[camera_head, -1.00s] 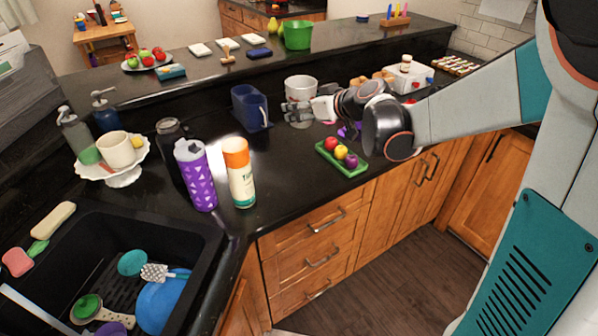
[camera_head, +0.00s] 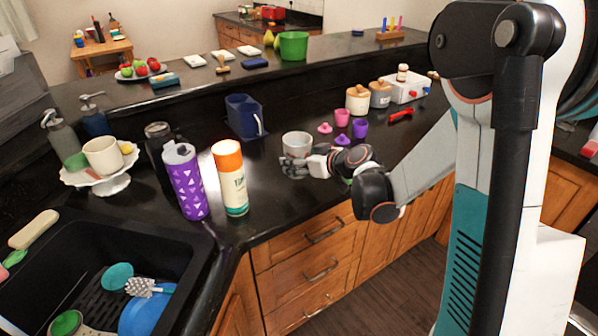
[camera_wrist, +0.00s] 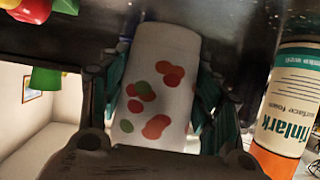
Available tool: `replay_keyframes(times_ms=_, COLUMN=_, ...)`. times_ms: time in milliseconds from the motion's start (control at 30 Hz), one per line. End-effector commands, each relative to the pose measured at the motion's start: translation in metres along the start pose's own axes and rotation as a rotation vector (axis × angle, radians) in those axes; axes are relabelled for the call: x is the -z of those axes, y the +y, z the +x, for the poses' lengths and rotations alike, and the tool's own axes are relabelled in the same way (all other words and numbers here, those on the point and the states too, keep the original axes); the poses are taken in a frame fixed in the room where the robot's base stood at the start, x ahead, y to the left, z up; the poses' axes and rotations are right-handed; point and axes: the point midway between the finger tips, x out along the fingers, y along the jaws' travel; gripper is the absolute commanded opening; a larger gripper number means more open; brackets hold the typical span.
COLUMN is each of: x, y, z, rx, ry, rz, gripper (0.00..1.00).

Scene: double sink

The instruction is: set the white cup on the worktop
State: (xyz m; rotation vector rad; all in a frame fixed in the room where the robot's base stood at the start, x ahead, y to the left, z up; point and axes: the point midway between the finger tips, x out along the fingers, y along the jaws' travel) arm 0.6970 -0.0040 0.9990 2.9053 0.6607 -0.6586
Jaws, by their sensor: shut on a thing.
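A white cup (camera_head: 297,144) is held in my gripper (camera_head: 298,166) over the front part of the black worktop (camera_head: 275,205), right of the orange-capped bottle (camera_head: 230,178). In the wrist view the cup (camera_wrist: 158,95) shows red and green spots and sits between the fingers (camera_wrist: 158,110), which are shut on it. The cup looks upright in the head view. I cannot tell whether its base touches the worktop. A second, cream cup (camera_head: 103,155) stands on a white cake stand (camera_head: 116,184) at the left.
A purple bottle (camera_head: 187,182) and a blue holder (camera_head: 243,117) stand nearby. Behind to the right are pink and purple small cups (camera_head: 342,117) and lidded jars (camera_head: 358,100). The black sink (camera_head: 190,262) is front left. Worktop between the orange-capped bottle and my gripper is clear.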

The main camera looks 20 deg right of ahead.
Motion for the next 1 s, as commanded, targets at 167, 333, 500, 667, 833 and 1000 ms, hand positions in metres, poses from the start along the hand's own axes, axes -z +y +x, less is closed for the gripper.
replay_keyframes(times_ms=167, x=-0.025, y=0.001, z=0.013, rx=0.0, ry=0.001, rz=0.0, gripper=0.26)
replay_keyframes(times_ms=333, x=-0.03, y=0.001, z=0.015, rx=0.0, ry=0.001, rz=0.001, gripper=0.26)
replay_keyframes(times_ms=500, x=-0.03, y=0.001, z=0.015, rx=0.0, ry=0.001, rz=0.0, gripper=0.26)
replay_keyframes(times_ms=667, x=-0.034, y=0.001, z=0.017, rx=0.0, ry=0.001, rz=0.0, gripper=0.26)
replay_keyframes(times_ms=833, x=-0.033, y=0.001, z=0.016, rx=0.0, ry=0.0, rz=0.0, gripper=0.78)
replay_keyframes(times_ms=1000, x=-0.033, y=0.001, z=0.016, rx=0.0, ry=0.0, rz=0.0, gripper=0.78)
